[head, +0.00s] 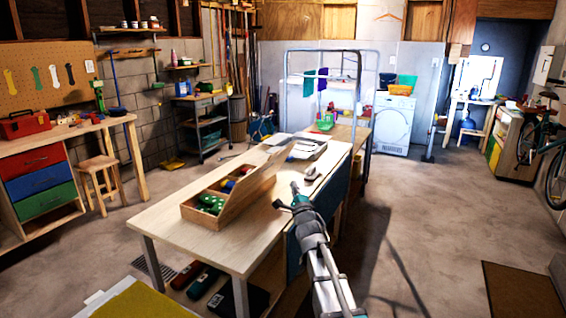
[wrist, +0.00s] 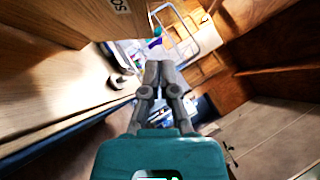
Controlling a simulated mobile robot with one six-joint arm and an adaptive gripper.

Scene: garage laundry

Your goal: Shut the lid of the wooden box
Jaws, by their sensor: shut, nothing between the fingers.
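The wooden box (head: 190,214) stands on the light wooden table, with green and other coloured items inside. Its lid (head: 252,197) is open, standing tilted up along the right side of the box. In the wrist view, a wooden panel with dark letters, which looks like the lid (wrist: 70,18), fills the upper left. My gripper (head: 295,186) is to the right of the lid, over the table's right side, apart from the lid in the head view. In the wrist view its fingers (wrist: 160,66) are together and empty.
The table (head: 185,245) has papers or a tray (head: 305,149) and a small pale object (head: 312,173) beyond the box. A metal rack (head: 287,85) with cloths stands past its far end. Open floor (head: 420,215) lies to the right.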

